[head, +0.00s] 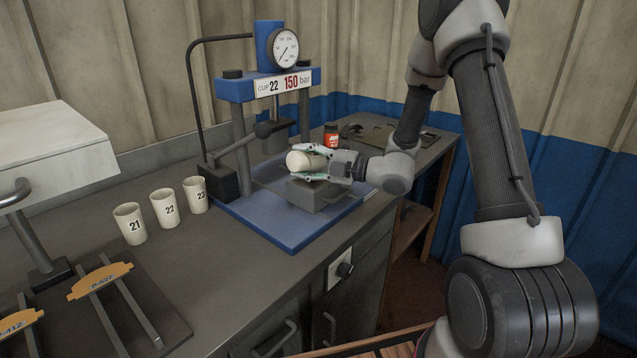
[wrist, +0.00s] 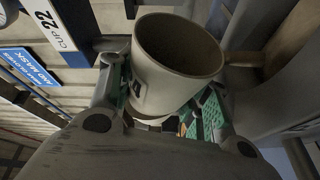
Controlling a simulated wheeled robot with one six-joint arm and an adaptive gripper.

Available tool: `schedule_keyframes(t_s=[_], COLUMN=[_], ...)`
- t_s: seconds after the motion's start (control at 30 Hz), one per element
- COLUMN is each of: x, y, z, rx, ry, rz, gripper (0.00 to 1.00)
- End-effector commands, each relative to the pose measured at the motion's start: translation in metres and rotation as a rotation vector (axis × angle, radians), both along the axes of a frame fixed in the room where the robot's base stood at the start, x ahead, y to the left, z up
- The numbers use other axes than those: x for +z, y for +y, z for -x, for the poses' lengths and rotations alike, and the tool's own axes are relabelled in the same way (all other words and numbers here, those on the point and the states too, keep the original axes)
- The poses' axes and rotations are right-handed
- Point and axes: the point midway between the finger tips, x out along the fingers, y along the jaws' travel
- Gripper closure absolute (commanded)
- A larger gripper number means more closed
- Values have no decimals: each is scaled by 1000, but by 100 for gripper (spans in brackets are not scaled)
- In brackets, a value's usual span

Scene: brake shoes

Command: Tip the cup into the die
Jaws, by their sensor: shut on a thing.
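My gripper (head: 313,167) is shut on a cream cup (head: 299,160) above the grey die block (head: 318,196) of the press. In the head view the cup is tipped well over, nearly on its side, apart from the block's top. In the wrist view the cup (wrist: 160,84) sits between the green-padded fingers, its round mouth and dark brown inside facing the camera. I cannot tell how much is inside. The die's cavity is hidden by the cup and gripper.
Cups 21 (head: 130,224), 22 (head: 165,208) and 23 (head: 196,195) stand on the bench at left. The blue press (head: 268,86) carries a sign reading cup 22, 150 bar. A dark red-labelled jar (head: 331,136) stands behind my gripper. A lever (head: 240,141) is to the left.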

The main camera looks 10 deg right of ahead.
Motion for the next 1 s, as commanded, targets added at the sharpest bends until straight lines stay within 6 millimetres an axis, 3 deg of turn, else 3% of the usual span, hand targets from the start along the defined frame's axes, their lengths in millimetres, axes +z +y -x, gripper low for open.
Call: schedule_keyframes(t_s=[1.0], x=[3], y=[-4], z=[-3], rx=[0], ry=[62], rz=[-94], gripper=[79])
